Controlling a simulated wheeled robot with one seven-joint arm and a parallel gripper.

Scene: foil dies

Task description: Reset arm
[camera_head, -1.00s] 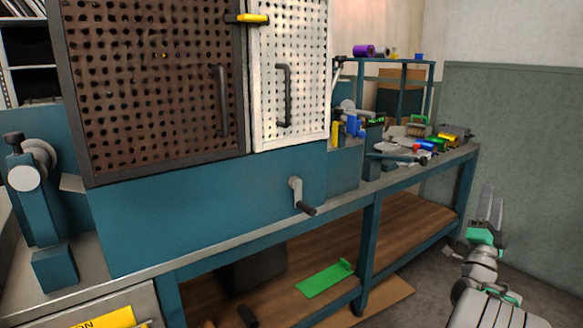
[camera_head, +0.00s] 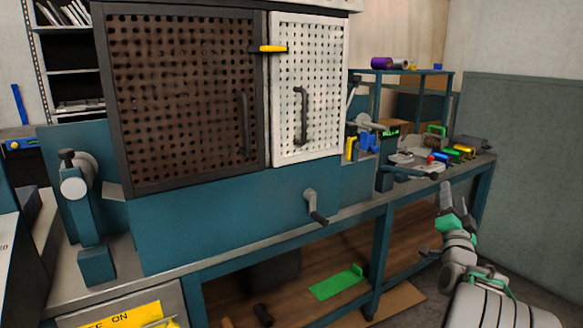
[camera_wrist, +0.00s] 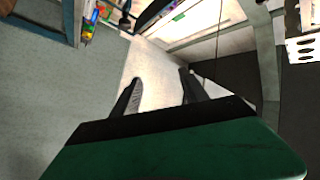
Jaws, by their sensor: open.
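My gripper (camera_head: 456,206) is at the lower right of the head view, in front of the right end of the workbench. Its fingers point up and it holds nothing. In the wrist view my gripper (camera_wrist: 158,92) shows two dark fingers spread apart, with a clear gap and only the room's surfaces behind them. The arm below it is white and grey with green bands.
The blue workbench (camera_head: 355,211) carries a machine with a brown perforated door (camera_head: 185,95) and a white one (camera_head: 310,90). Coloured items crowd its right end. A green piece (camera_head: 337,283) lies on the lower shelf. Open floor and wall lie to the right.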

